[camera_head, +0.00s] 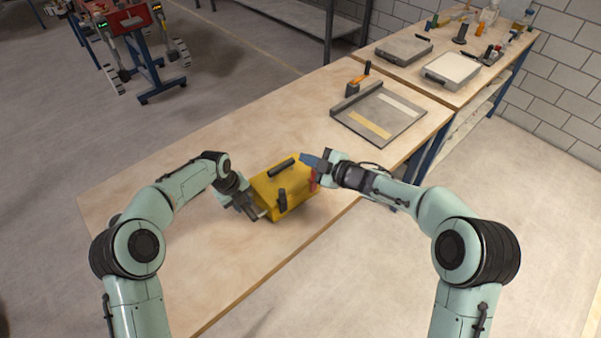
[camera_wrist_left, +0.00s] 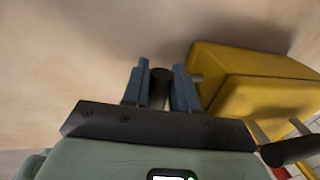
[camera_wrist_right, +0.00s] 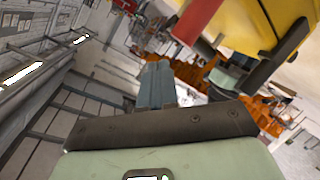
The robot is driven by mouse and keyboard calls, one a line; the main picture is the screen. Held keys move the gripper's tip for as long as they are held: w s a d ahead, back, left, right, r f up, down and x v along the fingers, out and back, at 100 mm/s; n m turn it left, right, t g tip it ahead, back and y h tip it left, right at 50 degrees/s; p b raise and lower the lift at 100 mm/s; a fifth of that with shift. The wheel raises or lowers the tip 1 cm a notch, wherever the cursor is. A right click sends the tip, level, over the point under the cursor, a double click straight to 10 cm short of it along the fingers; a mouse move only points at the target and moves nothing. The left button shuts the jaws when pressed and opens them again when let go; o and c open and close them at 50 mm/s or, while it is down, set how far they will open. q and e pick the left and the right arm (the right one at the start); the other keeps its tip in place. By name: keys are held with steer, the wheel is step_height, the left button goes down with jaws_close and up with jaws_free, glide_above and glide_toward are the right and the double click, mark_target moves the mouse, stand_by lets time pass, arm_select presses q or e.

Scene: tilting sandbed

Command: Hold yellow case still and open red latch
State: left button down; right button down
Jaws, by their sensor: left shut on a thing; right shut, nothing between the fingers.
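The yellow case (camera_head: 273,187) sits on the wooden bench, with black handles on its top. It also shows in the left wrist view (camera_wrist_left: 262,95) and in the right wrist view (camera_wrist_right: 245,25). My left gripper (camera_wrist_left: 160,85) is shut on a black handle (camera_wrist_left: 160,78) at the case's left side. It shows beside the case in the head view (camera_head: 258,214). The red latch (camera_head: 314,181) is on the case's right side, partly hidden; red shows in the right wrist view (camera_wrist_right: 198,18). My right gripper (camera_head: 306,159) is shut and empty, just above and beside the latch, apparently apart from it.
The wooden bench (camera_head: 200,250) is clear to the left and front of the case. A second bench (camera_head: 480,50) holds bottles and flat grey boxes. The bench's front edge is close to the case.

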steer(key=w+a+r+m+t+h, duration=0.1)
steer(key=w+a+m+h, duration=0.3)
steer(key=w+m+h, duration=0.45)
steer(key=s+a+m+h, duration=0.1)
steer(key=s+m, duration=0.1)
steer(key=s+a+r+m+g+h, duration=0.1)
steer(key=m+h, duration=0.1)
steer(key=s+a+m+g+h, duration=0.1)
steer(key=s+m+h, duration=0.1)
steer(key=shift+s+r+m, duration=0.25)
steer(key=shift+s, duration=0.1)
steer(key=s+a+r+m+g+h, duration=0.1)
steer(key=s+a+m+g+h, duration=0.2)
steer(key=s, duration=0.5)
steer(key=shift+s+r+m+g, duration=0.3)
steer(key=shift+s+m+g, duration=0.1)
steer(key=shift+m, duration=0.1)
